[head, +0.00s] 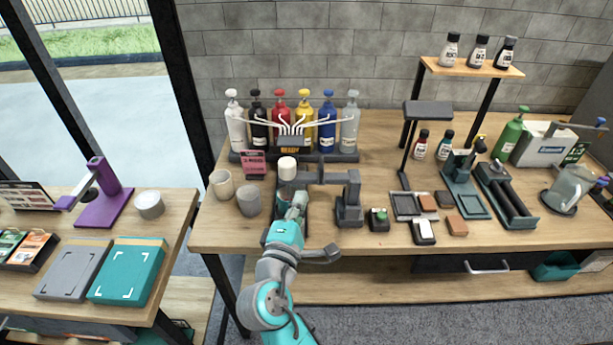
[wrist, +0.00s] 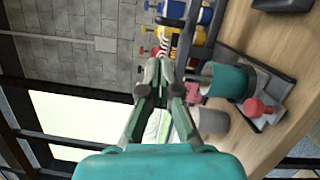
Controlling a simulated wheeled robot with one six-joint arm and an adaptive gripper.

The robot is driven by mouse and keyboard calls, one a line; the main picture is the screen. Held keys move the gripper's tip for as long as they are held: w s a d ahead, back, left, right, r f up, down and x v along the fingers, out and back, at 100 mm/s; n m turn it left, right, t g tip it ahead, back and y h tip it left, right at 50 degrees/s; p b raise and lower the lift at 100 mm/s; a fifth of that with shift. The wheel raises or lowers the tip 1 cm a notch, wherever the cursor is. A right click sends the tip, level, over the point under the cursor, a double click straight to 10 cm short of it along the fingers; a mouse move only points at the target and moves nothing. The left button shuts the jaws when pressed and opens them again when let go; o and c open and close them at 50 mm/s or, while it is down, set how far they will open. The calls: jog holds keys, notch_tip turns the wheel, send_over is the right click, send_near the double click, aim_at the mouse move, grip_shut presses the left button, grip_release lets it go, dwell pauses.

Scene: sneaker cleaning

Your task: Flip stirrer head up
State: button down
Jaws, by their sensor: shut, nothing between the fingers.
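The stirrer has a dark grey upright post (head: 349,205) with a grey arm (head: 327,178) reaching left from it, roughly level. A white-topped cylinder (head: 287,168) stands near that arm's left end; whether they join is unclear. My gripper (head: 297,200) is in front of this spot, left of the post, and hides part of it. In the wrist view, my gripper (wrist: 158,75) is shut and empty. A teal cup (wrist: 228,80) on a grey base with a red knob (wrist: 258,107) lies right of the fingers. Contact with the stirrer cannot be told.
Two pale cups (head: 222,184) and (head: 248,199) stand left of my gripper. A rack of coloured pump bottles (head: 304,122) stands behind. A box with a green button (head: 378,219), small trays (head: 405,206) and brown blocks lie right of the post.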

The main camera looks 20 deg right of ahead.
jog(key=x, duration=1)
